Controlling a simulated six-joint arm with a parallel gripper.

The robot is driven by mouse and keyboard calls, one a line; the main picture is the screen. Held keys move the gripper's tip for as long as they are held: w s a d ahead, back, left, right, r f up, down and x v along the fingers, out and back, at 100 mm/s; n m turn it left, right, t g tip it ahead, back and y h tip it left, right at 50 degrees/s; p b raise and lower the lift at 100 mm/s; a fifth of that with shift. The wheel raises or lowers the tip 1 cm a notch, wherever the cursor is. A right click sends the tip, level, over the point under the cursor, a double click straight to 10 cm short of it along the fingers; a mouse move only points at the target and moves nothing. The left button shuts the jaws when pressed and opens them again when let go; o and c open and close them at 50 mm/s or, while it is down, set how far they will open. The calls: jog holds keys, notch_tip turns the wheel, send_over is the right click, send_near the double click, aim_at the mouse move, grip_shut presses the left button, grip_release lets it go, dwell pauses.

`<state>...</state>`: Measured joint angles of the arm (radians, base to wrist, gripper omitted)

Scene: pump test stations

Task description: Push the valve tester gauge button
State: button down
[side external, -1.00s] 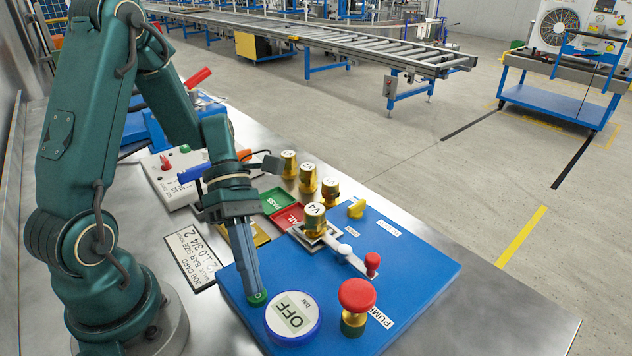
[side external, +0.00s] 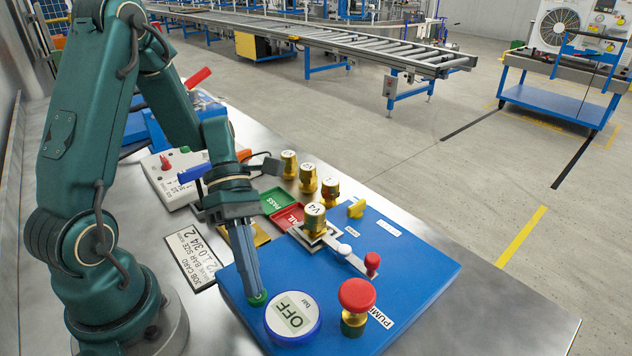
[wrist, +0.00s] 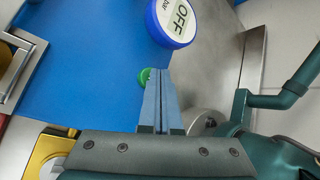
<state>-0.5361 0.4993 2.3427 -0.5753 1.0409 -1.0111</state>
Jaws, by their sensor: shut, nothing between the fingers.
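The round gauge (side external: 293,318) with a blue rim sits on the blue tester panel (side external: 420,268), and its display reads OFF. It also shows at the top of the wrist view (wrist: 173,20). A small green button (side external: 259,299) sits beside the gauge, to its left in the side view; it also shows in the wrist view (wrist: 144,76). My gripper (side external: 257,291) is shut and empty, pointing down with its fingertips at the green button. The fingertips partly cover the button, and I cannot tell whether they press it.
A red-topped pump knob (side external: 357,295) stands right of the gauge. A brass valve marked V4 (side external: 314,218) sits in a clamp behind, near a small red knob (side external: 372,262). Green (side external: 277,200) and red (side external: 288,217) trays, several brass valves and a job card (side external: 194,258) lie around the panel.

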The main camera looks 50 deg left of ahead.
jog(key=shift+f, duration=0.35)
jog(key=shift+r, duration=0.6)
jog(key=shift+r, duration=2.9)
jog(key=shift+s, duration=0.1)
